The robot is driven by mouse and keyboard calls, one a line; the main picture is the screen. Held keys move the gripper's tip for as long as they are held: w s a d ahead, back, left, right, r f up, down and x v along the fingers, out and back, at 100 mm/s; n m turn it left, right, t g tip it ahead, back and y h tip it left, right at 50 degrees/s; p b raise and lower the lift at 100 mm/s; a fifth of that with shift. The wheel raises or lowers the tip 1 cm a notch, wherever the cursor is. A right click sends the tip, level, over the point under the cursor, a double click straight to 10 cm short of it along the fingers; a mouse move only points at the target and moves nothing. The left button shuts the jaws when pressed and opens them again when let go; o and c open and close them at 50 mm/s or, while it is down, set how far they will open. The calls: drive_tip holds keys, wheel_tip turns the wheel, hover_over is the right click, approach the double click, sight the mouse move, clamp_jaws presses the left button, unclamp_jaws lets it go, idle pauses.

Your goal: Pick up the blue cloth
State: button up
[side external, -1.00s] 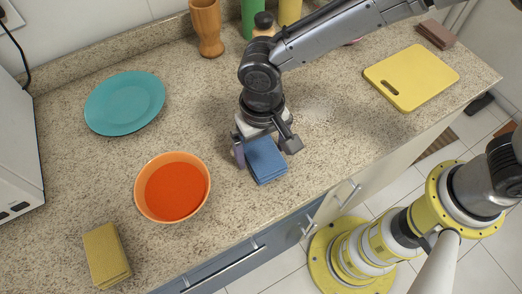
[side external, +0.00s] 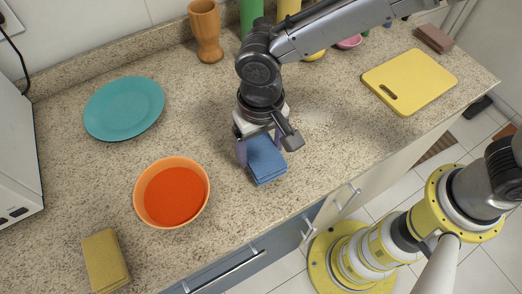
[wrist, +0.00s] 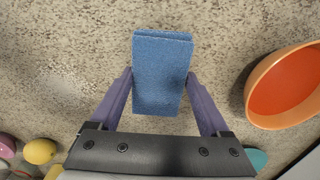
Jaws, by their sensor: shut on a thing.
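The blue cloth (side external: 266,160) is a folded, thick rectangular pad near the middle of the counter in the side view. My gripper (side external: 261,150) is over it, pointing down, with its fingers at the cloth's sides. In the wrist view the blue cloth (wrist: 160,75) sits between the two purple fingers of my gripper (wrist: 160,85), which press on its left and right edges. My gripper is shut on the cloth. Whether the cloth is clear of the counter is hard to tell.
An orange bowl (side external: 142,195) with red inside is left of the cloth. A teal plate (side external: 124,106) lies farther back left, and a yellow-brown sponge (side external: 105,261) at the front left. A yellow cutting board (side external: 425,75) lies at the right. A wooden cup (side external: 206,30) stands at the back.

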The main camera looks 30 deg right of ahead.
drive_tip(key=s+d+r, duration=0.9)
drive_tip(key=d+r, duration=0.1)
drive_tip(key=shift+s+d+r, duration=0.15)
drive_tip(key=shift+d+r, duration=0.1)
drive_tip(key=shift+r, duration=0.15)
